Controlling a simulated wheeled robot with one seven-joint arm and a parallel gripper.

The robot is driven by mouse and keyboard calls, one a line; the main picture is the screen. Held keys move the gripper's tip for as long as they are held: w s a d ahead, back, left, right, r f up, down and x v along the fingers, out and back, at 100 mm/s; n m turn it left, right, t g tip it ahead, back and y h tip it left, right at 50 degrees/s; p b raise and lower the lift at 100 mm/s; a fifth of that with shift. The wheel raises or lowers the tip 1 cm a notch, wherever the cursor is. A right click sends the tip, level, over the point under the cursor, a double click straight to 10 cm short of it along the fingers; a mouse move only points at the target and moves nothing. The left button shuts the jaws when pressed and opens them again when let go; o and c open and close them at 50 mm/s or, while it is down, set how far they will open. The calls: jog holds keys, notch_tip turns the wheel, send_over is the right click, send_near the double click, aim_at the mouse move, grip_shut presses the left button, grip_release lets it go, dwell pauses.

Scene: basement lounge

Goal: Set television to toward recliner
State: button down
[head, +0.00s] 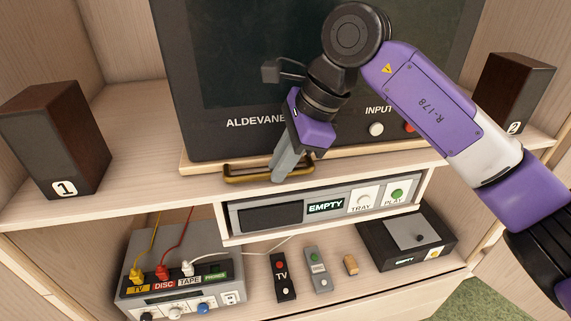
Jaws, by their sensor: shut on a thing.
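The television (225,65) is a dark set marked ALDEVANE, standing on a pale wooden board (200,164) on the shelf. Its top is cut off by the frame. A brass bar handle (240,176) is fixed along the front edge of the board. My gripper (285,172) reaches down in front of the television and is shut on the brass handle, toward its right part. The fingers hide part of the handle. The arm hides part of the screen and the lettering. No recliner is in view.
Speaker 1 (55,140) stands left and speaker 2 (512,90) right. Below are a disc player (275,215), a switch box (180,262) with coloured plugs, two remotes (283,278), (318,270), a small tan block (350,264) and a black box (405,241).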

aim_at(235, 154)
jog(key=a+m, duration=0.1)
jog(key=a, duration=0.1)
jog(key=w+a+m+t+b, duration=0.1)
jog(key=a, duration=0.2)
jog(key=w+a+m, duration=0.1)
jog(key=a, duration=0.2)
jog(key=shift+w+h, duration=0.2)
jog(key=shift+h, duration=0.1)
jog(key=shift+w+a+m+t, duration=0.15)
jog(key=shift+a+m+t, duration=0.15)
jog(key=c, duration=1.4)
grip_release()
jog(key=shift+a, duration=0.1)
jog(key=b+v, duration=0.1)
jog(key=v, duration=0.6)
jog(key=shift+r+b, duration=0.2)
jog(key=shift+b, duration=0.15)
jog(key=shift+r, duration=0.2)
